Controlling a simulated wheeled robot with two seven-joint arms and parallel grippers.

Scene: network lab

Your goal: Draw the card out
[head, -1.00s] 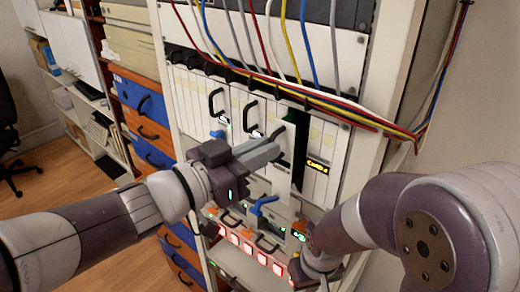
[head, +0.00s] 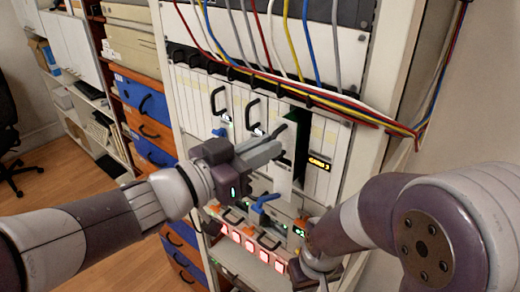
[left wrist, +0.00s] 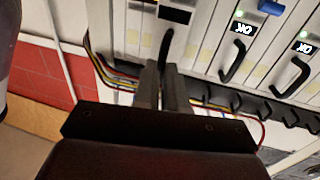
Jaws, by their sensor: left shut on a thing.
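The card (head: 285,176) is a tall white-fronted module in the rack's row of cards. It stands out from its neighbours, with a dark green side or gap showing at its right. My left gripper (head: 276,149) is shut on the card's black handle, which also shows in the left wrist view (left wrist: 166,45) between the fingers (left wrist: 162,88). The fingers hide part of the handle in the head view. My right gripper (head: 318,268) is low by the rack's lower front; its fingers cannot be made out.
Neighbouring cards with black handles (head: 252,113) stand to the left. A small lit display (head: 319,163) is on the right. Coloured cables (head: 330,108) cross above the cards. Blue levers (head: 265,201) and red-lit units (head: 250,248) are below. Floor (head: 85,190) is open at left.

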